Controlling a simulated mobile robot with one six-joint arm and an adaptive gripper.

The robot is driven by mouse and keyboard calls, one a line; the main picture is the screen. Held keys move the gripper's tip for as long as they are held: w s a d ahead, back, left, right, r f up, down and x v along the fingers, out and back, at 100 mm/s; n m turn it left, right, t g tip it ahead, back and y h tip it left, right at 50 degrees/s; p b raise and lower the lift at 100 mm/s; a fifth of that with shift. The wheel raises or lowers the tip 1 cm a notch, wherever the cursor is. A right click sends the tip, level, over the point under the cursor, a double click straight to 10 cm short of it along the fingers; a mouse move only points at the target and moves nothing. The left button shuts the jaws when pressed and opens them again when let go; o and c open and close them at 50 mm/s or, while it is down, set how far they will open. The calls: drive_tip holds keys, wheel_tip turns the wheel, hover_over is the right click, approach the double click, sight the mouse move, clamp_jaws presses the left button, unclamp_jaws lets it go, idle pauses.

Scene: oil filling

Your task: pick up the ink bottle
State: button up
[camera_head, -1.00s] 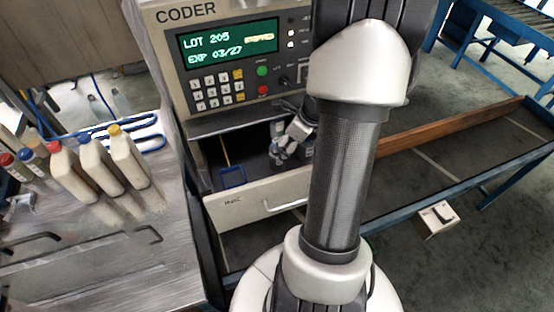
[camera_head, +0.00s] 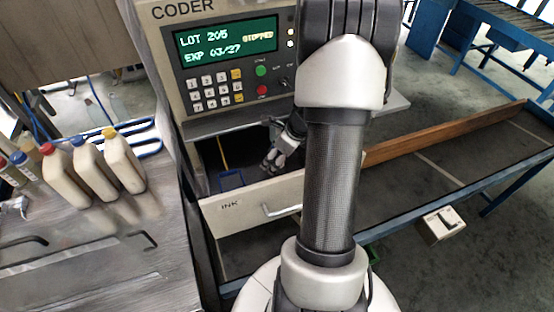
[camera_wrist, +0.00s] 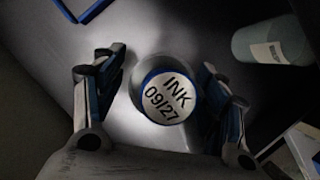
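The ink bottle (camera_wrist: 168,98) shows from above in the wrist view, a round white top marked INK 09/27 with a blue rim. My gripper (camera_wrist: 164,75) is open, with one finger on each side of the bottle and a gap visible at both sides. In the head view my gripper (camera_head: 268,165) reaches down into the open drawer (camera_head: 235,209) marked INK, under the coder. The bottle itself is hard to make out there, behind my gripper and arm.
A pale green cylinder (camera_wrist: 272,40) with a label lies at upper right in the wrist view. A blue frame (camera_head: 231,180) is at the drawer's left. The coder (camera_head: 225,60) overhangs the drawer. Several jugs (camera_head: 95,172) stand on the left bench.

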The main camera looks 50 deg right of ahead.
drive_tip(key=c, duration=1.1)
drive_tip(key=shift+r, duration=0.1)
drive_tip(key=shift+c, duration=0.2)
drive_tip(key=shift+r+p, duration=0.45)
drive_tip(key=shift+r, duration=0.15)
wheel_tip(320, 180, up, 6)
drive_tip(key=p, duration=0.3)
drive_tip(key=shift+f, duration=0.15)
drive_tip(key=w+a, duration=0.3)
drive_tip(key=a, duration=0.5)
drive_tip(key=w+a+p, duration=0.1)
drive_tip(key=w+a, duration=0.2)
drive_tip(key=a, duration=0.6)
